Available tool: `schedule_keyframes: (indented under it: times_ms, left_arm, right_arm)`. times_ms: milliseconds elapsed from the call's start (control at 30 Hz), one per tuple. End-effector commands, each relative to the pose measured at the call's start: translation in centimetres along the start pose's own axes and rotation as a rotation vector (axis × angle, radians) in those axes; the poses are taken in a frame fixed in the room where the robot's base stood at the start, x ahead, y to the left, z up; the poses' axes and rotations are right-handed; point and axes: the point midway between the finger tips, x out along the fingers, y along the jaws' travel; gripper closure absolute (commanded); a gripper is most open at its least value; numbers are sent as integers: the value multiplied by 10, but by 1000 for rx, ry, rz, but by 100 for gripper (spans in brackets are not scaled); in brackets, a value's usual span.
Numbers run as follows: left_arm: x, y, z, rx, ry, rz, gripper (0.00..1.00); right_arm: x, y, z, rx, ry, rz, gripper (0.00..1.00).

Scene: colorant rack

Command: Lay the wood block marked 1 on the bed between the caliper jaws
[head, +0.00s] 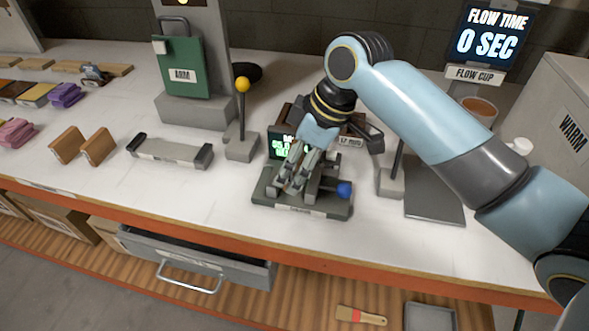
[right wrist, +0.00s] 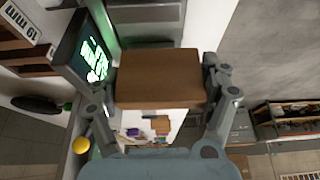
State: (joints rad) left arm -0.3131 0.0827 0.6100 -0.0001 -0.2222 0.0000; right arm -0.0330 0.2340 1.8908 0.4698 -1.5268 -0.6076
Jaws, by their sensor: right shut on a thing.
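The caliper (head: 325,211) is a dark grey device near the table's front edge, with a blue knob (head: 344,189) and a green-lit screen behind. My right gripper (head: 290,184) is over its bed, pointing down. In the right wrist view it is shut on a brown wood block (right wrist: 160,78), held between both fingers. Grey caliper parts (right wrist: 148,20) show just beyond the block, and the screen (right wrist: 88,55) is at its left. No number shows on the block. In the head view the fingers hide most of it, and whether it touches the bed cannot be told. My left gripper is not in view.
Two wood blocks (head: 97,147) lean at the left, beside a grey low stand (head: 170,151). A yellow-knobbed lever (head: 242,120) stands left of the caliper. A grey plate (head: 435,190) lies right of it. An open drawer (head: 190,262) juts out below the front edge.

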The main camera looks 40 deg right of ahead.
Motion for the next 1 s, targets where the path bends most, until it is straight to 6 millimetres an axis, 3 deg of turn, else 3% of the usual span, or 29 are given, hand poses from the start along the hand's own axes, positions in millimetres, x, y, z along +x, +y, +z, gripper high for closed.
schedule_keyframes:
  times_ms: [100,300,467,800,833,1000]
  left_arm:
    - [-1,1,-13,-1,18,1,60]
    - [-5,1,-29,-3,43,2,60]
    - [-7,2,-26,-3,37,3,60]
    - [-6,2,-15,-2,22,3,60]
    - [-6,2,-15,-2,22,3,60]
    - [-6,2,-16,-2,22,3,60]
  right_arm:
    - [7,12,0,1,0,-1,53]
    - [28,14,8,4,-1,-4,53]
    - [45,14,15,1,0,-1,53]
    - [49,14,17,0,1,-1,53]
    - [49,14,17,0,1,-1,20]
    - [49,14,17,0,1,-1,0]
